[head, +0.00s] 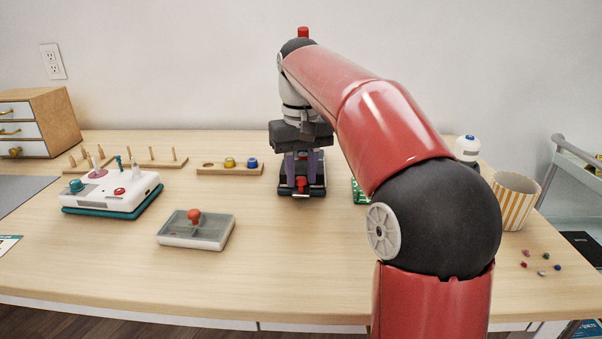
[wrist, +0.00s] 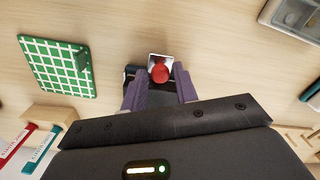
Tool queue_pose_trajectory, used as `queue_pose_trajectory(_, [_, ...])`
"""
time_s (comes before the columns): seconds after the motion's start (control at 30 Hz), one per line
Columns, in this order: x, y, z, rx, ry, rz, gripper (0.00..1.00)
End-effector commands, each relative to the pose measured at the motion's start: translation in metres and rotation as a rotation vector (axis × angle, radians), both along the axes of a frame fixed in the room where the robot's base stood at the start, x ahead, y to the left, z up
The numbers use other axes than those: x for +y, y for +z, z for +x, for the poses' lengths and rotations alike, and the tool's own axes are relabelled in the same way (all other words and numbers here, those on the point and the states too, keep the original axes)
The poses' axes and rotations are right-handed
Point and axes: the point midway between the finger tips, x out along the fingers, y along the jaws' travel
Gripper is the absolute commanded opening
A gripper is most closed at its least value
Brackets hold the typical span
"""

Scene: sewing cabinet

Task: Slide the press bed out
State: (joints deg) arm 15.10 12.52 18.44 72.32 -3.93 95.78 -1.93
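The press (head: 314,190) is a dark, low device at the back middle of the table, mostly hidden by my gripper in the head view. A red knob (head: 302,184) shows at its front. In the wrist view the red knob (wrist: 159,74) stands in front of a small shiny plate (wrist: 160,58), which seems to be part of the bed. My gripper (wrist: 160,77) points down with its two purple fingers apart, one on each side of the knob. A narrow gap seems to show beside the knob, so contact is not visible. The head view also shows the gripper (head: 302,168) over the press.
A green gridded pad (wrist: 57,67) lies beside the press. A grey-lidded box with an orange knob (head: 196,229) and a white machine (head: 112,192) stand to the left. A striped cup (head: 514,200) and small beads are at right. The table in front of the press is clear.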

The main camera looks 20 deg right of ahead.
Motion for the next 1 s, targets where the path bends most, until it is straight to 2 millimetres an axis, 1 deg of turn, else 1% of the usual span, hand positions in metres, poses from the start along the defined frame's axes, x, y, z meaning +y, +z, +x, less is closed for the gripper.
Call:
queue_pose_trajectory(0.13, [0.000, 0.000, 0.000, 0.000, 0.000, 0.000, 0.29])
queue_pose_trajectory(0.17, [0.000, 0.000, 0.000, 0.000, 0.000, 0.000, 0.27])
queue_pose_trajectory(0.37, [0.000, 0.001, 0.000, 0.000, 0.000, 0.000, 0.01])
queue_pose_trajectory(0.57, [0.000, 0.001, 0.000, 0.000, 0.000, 0.000, 0.00])
queue_pose_trajectory(0.67, [0.002, 0.000, -0.004, 0.000, 0.000, -0.001, 0.00])
queue_pose_trajectory(0.77, [0.007, 0.000, -0.021, 0.000, 0.001, -0.001, 0.00])
queue_pose_trajectory(0.9, [0.019, 0.001, -0.055, -0.002, 0.002, -0.002, 0.00])
queue_pose_trajectory(1.0, [0.024, 0.001, -0.074, -0.001, 0.002, -0.002, 0.00])
